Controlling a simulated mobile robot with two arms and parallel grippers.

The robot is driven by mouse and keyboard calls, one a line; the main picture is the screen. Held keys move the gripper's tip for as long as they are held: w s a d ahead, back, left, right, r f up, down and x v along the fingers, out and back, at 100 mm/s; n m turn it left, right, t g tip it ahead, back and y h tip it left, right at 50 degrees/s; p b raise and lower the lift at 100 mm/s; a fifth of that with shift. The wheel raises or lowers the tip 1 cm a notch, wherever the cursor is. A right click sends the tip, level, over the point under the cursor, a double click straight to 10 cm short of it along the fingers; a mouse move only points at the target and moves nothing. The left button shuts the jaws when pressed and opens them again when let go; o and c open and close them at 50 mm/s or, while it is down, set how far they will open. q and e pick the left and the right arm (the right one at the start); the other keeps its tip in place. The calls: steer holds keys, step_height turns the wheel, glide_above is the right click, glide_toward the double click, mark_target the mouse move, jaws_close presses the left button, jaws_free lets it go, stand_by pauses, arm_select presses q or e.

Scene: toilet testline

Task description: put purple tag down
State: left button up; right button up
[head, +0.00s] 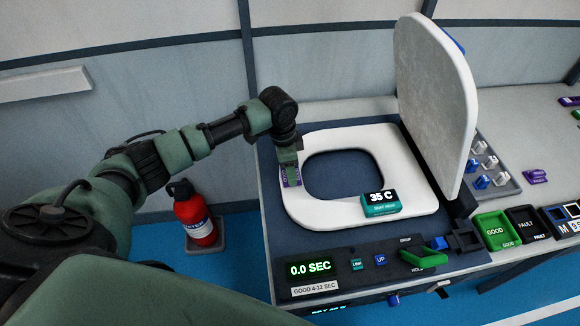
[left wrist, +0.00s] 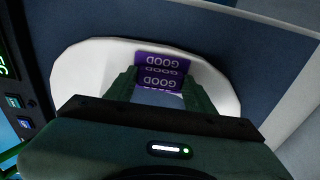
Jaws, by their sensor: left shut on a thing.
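My left gripper (head: 290,160) points down over the left part of the white toilet seat ring (head: 330,135). I cannot tell whether the tag touches the seat. Another purple tag (head: 535,177) lies on the counter at the right. My right gripper is out of view.
The seat lid (head: 435,100) stands raised. A teal "35 C" display (head: 381,203) sits on the seat's front. A green GOOD bin (head: 495,231) and black FAULT bin (head: 525,222) stand at the right. A red extinguisher (head: 193,212) stands on the floor.

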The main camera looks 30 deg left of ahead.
mark_target(285, 176)
arm_select(q)
steer(key=o, duration=1)
steer(key=shift+f, duration=0.1)
steer(key=o, duration=0.3)
steer(key=r, duration=0.4)
steer(key=r+b, duration=0.1)
steer(key=r, duration=0.3)
steer(key=s+a+r, duration=0.1)
steer(key=r, duration=0.3)
steer(key=shift+a+r+b, duration=0.1)
steer(key=shift+b, duration=0.2)
